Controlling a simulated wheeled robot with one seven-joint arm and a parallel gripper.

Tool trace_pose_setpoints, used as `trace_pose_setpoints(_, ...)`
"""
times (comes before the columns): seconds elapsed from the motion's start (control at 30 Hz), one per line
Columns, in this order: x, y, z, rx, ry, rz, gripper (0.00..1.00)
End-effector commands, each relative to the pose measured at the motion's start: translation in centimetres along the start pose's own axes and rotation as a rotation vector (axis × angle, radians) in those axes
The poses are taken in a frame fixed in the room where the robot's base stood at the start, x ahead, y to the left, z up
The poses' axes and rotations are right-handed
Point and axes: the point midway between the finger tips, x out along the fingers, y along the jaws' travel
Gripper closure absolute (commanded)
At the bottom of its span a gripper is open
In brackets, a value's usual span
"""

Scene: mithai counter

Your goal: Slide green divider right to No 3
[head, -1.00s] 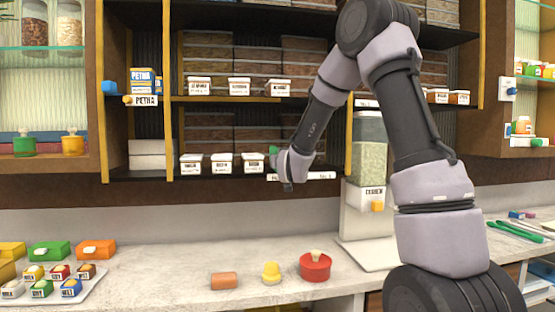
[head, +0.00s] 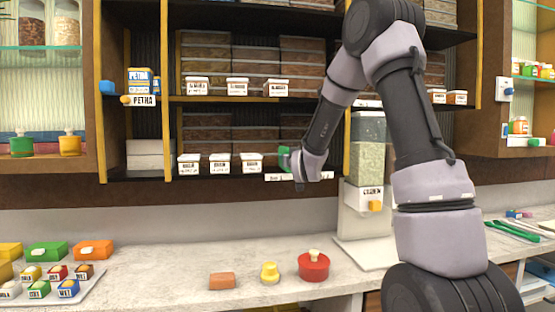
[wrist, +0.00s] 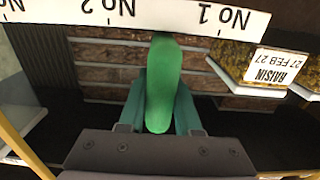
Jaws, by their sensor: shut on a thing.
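The green divider (wrist: 163,82) stands between the jaws of my gripper (wrist: 160,105), which is shut on it. In the wrist view, which is upside down, its end meets the white number strip (wrist: 150,14) about midway between No 1 and No 2. Part of No 3 is cut off at the left edge. In the head view, the divider (head: 284,158) is a small green patch beside my gripper (head: 293,168), at the lower shelf's front edge, just right of the white boxes. The strip (head: 278,177) is partly covered by my gripper there.
A labelled Raisin box (wrist: 272,66) stands beside the divider; it is the nearest white box (head: 251,163) in the head view. Stacked brown boxes (head: 205,130) are behind. A yellow post (head: 347,150) and a cashew dispenser (head: 367,150) stand to the right.

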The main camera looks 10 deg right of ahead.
Motion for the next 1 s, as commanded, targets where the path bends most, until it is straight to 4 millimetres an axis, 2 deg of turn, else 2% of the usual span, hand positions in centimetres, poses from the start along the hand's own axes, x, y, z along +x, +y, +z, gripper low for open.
trace_pose_setpoints(0.03, 0.0, 1.7, 0.0, -0.002, -0.001, 0.008, 1.0)
trace_pose_setpoints(0.3, -0.1, 8.8, 0.0, -0.001, -0.001, 0.008, 1.0)
trace_pose_setpoints(0.5, -0.1, 12.4, 0.1, 0.0, -0.002, 0.006, 1.0)
trace_pose_setpoints(0.7, 0.0, 14.0, 0.1, 0.001, -0.002, 0.005, 1.0)
trace_pose_setpoints(1.0, 0.0, 14.3, 0.0, 0.0, -0.001, 0.006, 1.0)
